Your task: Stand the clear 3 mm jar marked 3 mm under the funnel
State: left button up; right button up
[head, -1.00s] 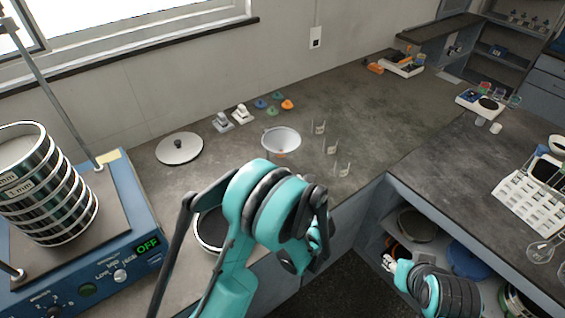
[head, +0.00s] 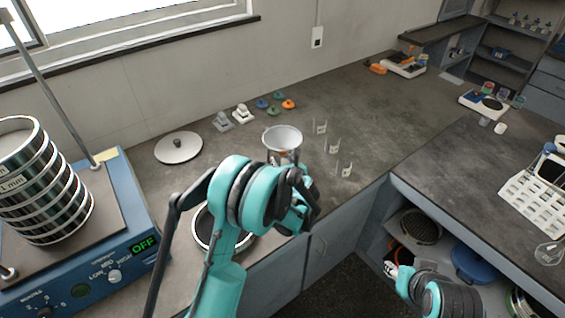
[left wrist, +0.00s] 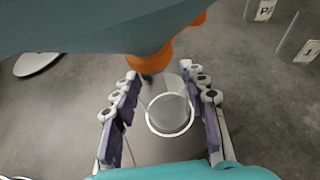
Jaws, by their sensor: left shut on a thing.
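The white funnel (head: 282,136) stands on the bench just beyond my left wrist in the head view. Orange parts (left wrist: 150,60) show close above the fingertips in the left wrist view. My left gripper (left wrist: 160,74) is shut on a clear round jar (left wrist: 170,112), which lies between its two purple-padded fingers. The jar's marking cannot be read. In the head view the left fingers and the jar are hidden behind the wrist. My right gripper (head: 390,268) is low at the right, by the open shelf; its finger opening is too small to judge.
Several clear labelled holders (head: 333,148) stand right of the funnel. A round lid (head: 178,147) and a dark sieve or pan (head: 207,230) lie on the bench. The shaker (head: 90,270) with its sieve stack is at left, reading OFF.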

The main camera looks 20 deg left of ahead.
pick_arm(q)
jog(key=shift+f, duration=0.1)
jog(key=o, duration=1.2)
jog(key=shift+o, duration=0.2)
